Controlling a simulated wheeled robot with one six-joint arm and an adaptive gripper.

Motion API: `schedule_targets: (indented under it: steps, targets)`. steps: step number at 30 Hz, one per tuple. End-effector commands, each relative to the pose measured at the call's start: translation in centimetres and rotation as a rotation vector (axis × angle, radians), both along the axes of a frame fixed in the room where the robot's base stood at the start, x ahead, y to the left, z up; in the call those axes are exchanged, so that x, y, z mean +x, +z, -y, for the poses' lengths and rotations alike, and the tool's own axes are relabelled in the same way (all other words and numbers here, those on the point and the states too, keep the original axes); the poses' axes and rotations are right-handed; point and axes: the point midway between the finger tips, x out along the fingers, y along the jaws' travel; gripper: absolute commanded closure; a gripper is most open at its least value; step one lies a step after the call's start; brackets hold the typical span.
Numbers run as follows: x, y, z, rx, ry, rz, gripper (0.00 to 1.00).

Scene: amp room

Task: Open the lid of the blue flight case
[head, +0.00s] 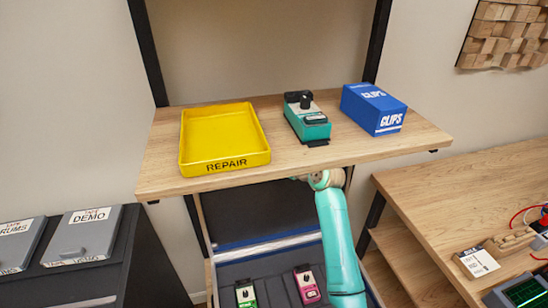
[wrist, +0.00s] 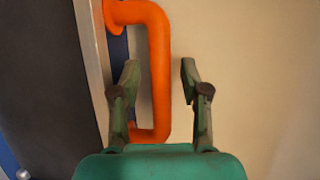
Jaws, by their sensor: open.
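The blue flight case (head: 228,272) stands low under the wooden shelf in the head view, its dark inside showing. Its lid (head: 250,212) appears raised at the back, dark lining facing me, its upper part hidden by the shelf. In the wrist view the lid edge (wrist: 92,60) runs along the left, with an orange handle (wrist: 160,60) on its outer side. My gripper (wrist: 160,70) is open, one finger on each side of the handle's long bar; contact is unclear. In the head view my teal arm reaches up to the shelf's underside, and the fingers are hidden.
The wooden shelf (head: 300,160) overhangs the case and carries a yellow REPAIR tray (head: 222,140), a teal pedal (head: 307,118) and a blue CLIPS box (head: 374,109). A green pedal (head: 245,293) and pink pedal (head: 307,285) sit in the case. A wooden bench (head: 440,200) stands right.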

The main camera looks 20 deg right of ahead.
Motion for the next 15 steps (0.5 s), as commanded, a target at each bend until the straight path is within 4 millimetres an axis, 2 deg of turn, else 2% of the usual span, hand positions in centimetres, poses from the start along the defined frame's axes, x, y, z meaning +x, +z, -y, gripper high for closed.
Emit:
schedule_targets:
  steps: [8, 9, 14, 15]
  targets:
    - [0.17, -0.07, -0.06, 0.0, 0.0, 0.0, 0.55]
    - [0.17, -0.08, -0.05, 0.0, 0.0, 0.0, 0.57]
    - [0.16, -0.07, -0.05, 0.0, 0.0, 0.0, 0.97]
    - [0.16, -0.07, -0.05, 0.0, 0.0, 0.0, 1.0]
